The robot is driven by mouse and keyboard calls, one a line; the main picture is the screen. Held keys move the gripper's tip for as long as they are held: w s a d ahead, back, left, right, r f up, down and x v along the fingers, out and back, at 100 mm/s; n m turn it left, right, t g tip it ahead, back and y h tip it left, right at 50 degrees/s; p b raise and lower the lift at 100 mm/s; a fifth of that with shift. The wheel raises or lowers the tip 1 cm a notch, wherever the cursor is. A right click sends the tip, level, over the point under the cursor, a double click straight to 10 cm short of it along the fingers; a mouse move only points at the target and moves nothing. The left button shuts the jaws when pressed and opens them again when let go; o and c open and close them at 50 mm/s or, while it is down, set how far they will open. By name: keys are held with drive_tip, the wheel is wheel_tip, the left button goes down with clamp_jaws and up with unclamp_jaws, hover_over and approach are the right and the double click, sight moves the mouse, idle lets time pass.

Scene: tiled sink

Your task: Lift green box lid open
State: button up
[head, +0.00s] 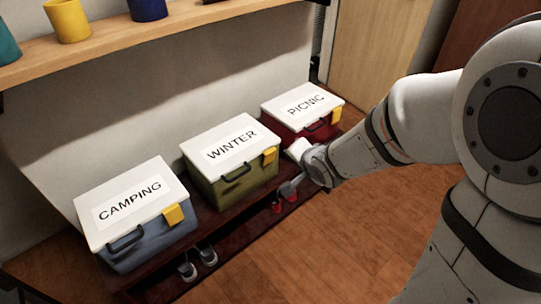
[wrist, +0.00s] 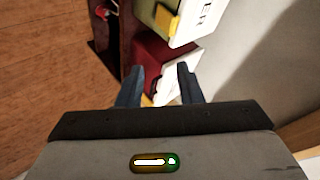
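The green box (head: 236,186) has a white lid (head: 219,146) labelled WINTER, a yellow latch (head: 270,156) and a dark handle. It stands between the blue and red boxes, and its lid lies shut. In the wrist view part of the green box's white lid (wrist: 193,22) and its yellow latch (wrist: 166,20) show at the top. My gripper (wrist: 158,85) is open and empty, with its two fingers apart. In the head view my gripper (head: 291,182) is to the right of the green box, in front of the red box, apart from the green lid.
The blue box (head: 155,246) labelled CAMPING is at left; the red box (head: 326,129) labelled PICNIC is at right. All stand on a dark low bench against the wall. Shoes (head: 198,262) lie below. A wooden shelf (head: 130,38) with pots hangs above. The front floor is clear.

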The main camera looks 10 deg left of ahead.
sight(241, 176)
drive_tip(key=s+a+f+m+g+y+b, duration=0.15)
drive_tip(key=a+f+y+b, duration=0.3)
drive_tip(key=a+f, duration=0.55)
drive_tip(key=shift+t, duration=0.35)
drive_tip(key=shift+a+r+b+x, duration=0.2)
drive_tip(key=shift+b+x, duration=0.45)
drive_tip(key=shift+x, duration=1.05)
drive_tip(key=shift+a+r+b+x, duration=0.2)
drive_tip(key=shift+b+x, duration=0.4)
drive_tip(key=shift+x, duration=1.05)
drive_tip(key=shift+a+r+b+x, duration=0.2)
drive_tip(key=shift+b+x, duration=0.45)
drive_tip(key=shift+x, duration=1.05)
drive_tip(key=shift+f, duration=0.15)
clamp_jaws()
